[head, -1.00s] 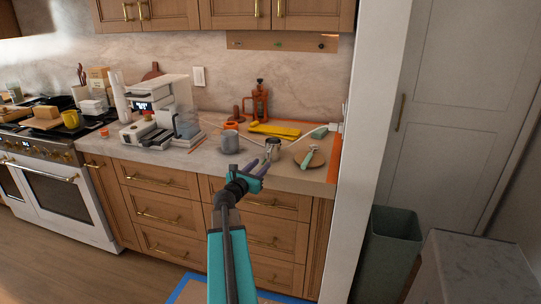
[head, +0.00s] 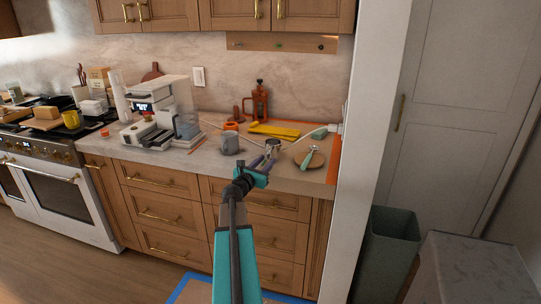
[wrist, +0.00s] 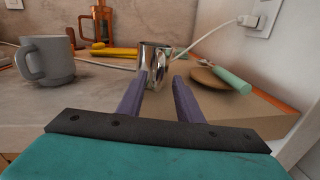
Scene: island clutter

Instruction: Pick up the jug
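The jug is a small shiny metal pitcher (head: 272,150) standing upright near the front edge of the counter. In the wrist view the jug (wrist: 154,62) is straight ahead, just beyond my fingertips. My gripper (head: 264,163) is at the counter's front edge, close to the jug. In the wrist view its two purple fingers (wrist: 160,78) are apart, with the lower part of the jug showing between and past their tips. Nothing is held. Whether a finger touches the jug cannot be told.
A grey mug (wrist: 46,62) stands left of the jug. A round wooden board (wrist: 212,80) with a teal-handled tool (wrist: 231,80) lies to the right. A yellow object (head: 274,130) and a white cable (wrist: 205,38) are behind. Clear counter lies between mug and jug.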

